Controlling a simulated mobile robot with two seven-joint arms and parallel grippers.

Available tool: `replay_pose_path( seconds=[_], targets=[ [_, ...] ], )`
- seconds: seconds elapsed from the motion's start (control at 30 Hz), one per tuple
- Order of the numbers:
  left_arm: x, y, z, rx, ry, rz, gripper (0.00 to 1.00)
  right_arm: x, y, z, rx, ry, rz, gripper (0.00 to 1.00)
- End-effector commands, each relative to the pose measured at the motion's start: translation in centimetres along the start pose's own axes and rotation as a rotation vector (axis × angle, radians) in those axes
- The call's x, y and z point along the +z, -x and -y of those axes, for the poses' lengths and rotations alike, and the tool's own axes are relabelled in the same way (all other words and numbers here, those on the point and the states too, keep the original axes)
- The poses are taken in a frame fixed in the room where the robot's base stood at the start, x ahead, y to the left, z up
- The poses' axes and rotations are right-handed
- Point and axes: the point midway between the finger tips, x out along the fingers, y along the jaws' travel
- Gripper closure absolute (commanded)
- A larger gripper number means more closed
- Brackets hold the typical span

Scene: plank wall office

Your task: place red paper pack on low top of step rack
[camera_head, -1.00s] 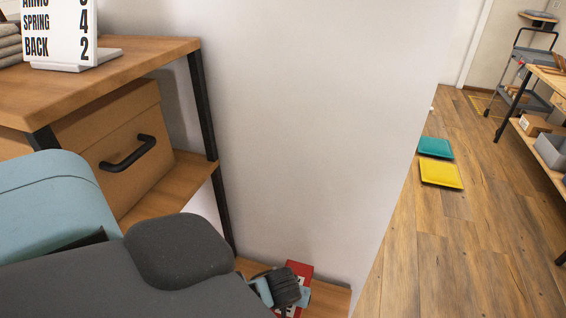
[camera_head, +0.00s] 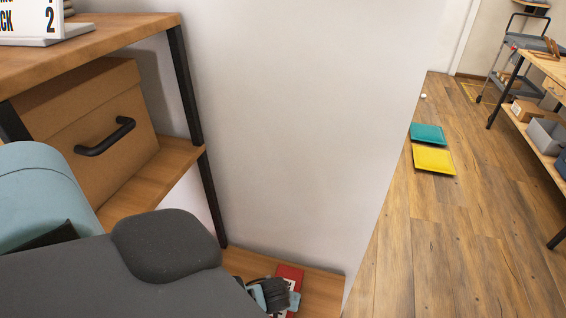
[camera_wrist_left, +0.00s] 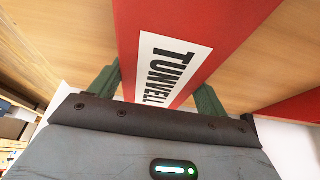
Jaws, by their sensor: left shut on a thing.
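The red paper pack (camera_head: 289,272) shows at the bottom of the head view, over the low top (camera_head: 322,290) of the step rack. In the left wrist view the pack (camera_wrist_left: 135,22) is large, with a white label reading TUNVELL. My left gripper (camera_head: 270,294) is shut on it, with one finger on each side in the wrist view (camera_wrist_left: 157,92). My arm hides the near part of the low top. I cannot tell whether the pack touches the board. My right gripper is out of view.
The rack's middle shelf (camera_head: 178,165) holds a brown box (camera_head: 85,150) with a black handle. The upper board (camera_head: 110,38) carries a white sign. A white wall stands right behind. Another red surface (camera_wrist_left: 295,104) shows at right in the wrist view. Teal (camera_head: 428,134) and yellow (camera_head: 433,160) trays lie on the floor.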

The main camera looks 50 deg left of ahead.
Motion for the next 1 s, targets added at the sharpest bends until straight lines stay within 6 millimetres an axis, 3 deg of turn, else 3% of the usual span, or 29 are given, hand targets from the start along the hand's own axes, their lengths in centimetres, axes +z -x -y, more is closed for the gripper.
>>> replay_pose_path(
  seconds=[0.37,0.4,0.57,0.87,1.0],
  targets=[
    [0.0,-0.3,-0.1,0.002,0.001,-0.003,0.60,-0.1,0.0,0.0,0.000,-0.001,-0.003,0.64],
    [0.1,-0.3,0.0,0.001,0.000,-0.001,0.21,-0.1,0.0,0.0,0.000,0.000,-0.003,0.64],
    [0.0,-0.3,0.0,0.001,0.000,-0.002,0.02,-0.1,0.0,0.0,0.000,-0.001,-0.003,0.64],
    [-0.1,-0.1,0.0,0.001,0.000,-0.002,0.02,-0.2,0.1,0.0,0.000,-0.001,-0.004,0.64],
    [-0.1,1.1,-0.1,0.003,0.000,-0.003,0.02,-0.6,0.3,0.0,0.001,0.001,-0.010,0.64]
  ],
)
